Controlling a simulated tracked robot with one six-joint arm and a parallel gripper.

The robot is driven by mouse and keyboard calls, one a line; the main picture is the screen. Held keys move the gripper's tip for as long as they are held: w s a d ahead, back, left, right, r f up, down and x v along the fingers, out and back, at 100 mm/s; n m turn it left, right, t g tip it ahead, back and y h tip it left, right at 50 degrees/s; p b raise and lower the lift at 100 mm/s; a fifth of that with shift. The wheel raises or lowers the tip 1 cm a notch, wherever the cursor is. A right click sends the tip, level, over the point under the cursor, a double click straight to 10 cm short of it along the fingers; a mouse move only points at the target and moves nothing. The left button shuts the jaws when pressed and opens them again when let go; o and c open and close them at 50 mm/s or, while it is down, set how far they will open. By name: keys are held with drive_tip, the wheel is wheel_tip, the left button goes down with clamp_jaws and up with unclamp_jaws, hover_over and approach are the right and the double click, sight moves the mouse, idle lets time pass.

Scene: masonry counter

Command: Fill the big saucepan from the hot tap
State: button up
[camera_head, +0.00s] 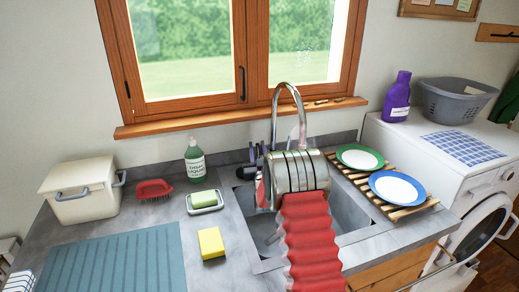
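A chrome gooseneck tap (288,92) arches over the grey sink (262,222) below the window. My arm, in a red ribbed sleeve, reaches up over the sink from the front. Its steel, dark-banded end with my gripper (298,170) is in front of the tap and hides the lower part of it. The fingers are not clearly visible, so I cannot tell whether they are open or shut. Small dark and red parts show at the left of the arm's end, too small to tell apart. I cannot make out the big saucepan. No running water is discernible.
Left of the sink are a green soap bottle (195,161), a soap dish (204,202), a yellow sponge (211,243), a red brush (153,189) and a cream bin (82,193). Right are a green-rimmed plate (360,158) and a blue-rimmed plate (397,188) on a wooden rack (408,211).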

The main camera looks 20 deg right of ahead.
drive_tip(key=shift+s+a+f, duration=0.15)
drive_tip(key=shift+s+f, duration=0.05)
drive_tip(key=shift+s, duration=0.25)
drive_tip(key=v, duration=1.2)
drive_tip(key=shift+s, duration=0.35)
drive_tip(key=shift+a+f, duration=0.1)
drive_tip(key=shift+a, duration=0.05)
drive_tip(key=shift+c, duration=0.3)
